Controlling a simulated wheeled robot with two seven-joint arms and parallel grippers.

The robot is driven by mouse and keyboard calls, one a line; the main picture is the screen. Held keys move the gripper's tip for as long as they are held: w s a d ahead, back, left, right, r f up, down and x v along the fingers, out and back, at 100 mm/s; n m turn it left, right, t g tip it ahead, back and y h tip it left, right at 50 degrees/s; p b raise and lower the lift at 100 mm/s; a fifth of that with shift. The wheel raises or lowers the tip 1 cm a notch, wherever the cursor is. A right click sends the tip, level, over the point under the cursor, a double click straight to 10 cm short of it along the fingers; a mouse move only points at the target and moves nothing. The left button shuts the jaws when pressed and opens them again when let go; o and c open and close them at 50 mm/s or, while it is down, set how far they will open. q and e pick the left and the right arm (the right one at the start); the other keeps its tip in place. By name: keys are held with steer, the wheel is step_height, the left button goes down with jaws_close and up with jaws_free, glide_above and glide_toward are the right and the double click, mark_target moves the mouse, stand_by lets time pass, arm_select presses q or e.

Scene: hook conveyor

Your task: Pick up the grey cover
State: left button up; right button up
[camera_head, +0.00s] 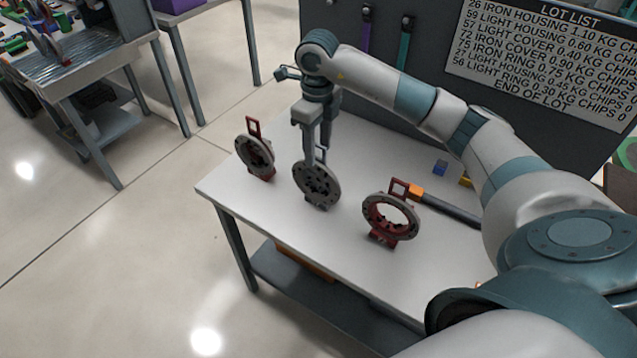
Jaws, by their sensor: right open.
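Three round flanged parts stand upright in a row on the white table. The middle one, a grey disc with dark openings, appears to be the grey cover (317,186). On its left is a dark grey round part on a red stand (255,155). On its right is an open ring with a dark red stand (391,218). My right gripper (318,150) points down at the top of the grey cover with its jaws open. The fingers overlap the cover's upper edge and handle, so I cannot tell whether they touch it. My left gripper is not in view.
The white table's (236,191) left edge is near the leftmost part. A dark bar with an orange end (446,207) and a small blue block (440,168) lie on the right. A dark panel with a lot list (540,60) stands behind.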

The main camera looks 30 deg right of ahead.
mark_target(317, 164)
steer(key=shift+f+p, duration=0.6)
steer(key=shift+p, duration=0.15)
step_height(317, 164, down, 3)
steer(key=shift+s+a+r+p, duration=0.1)
steer(key=shift+p, duration=0.75)
steer(key=shift+f, duration=0.6)
jaws_close()
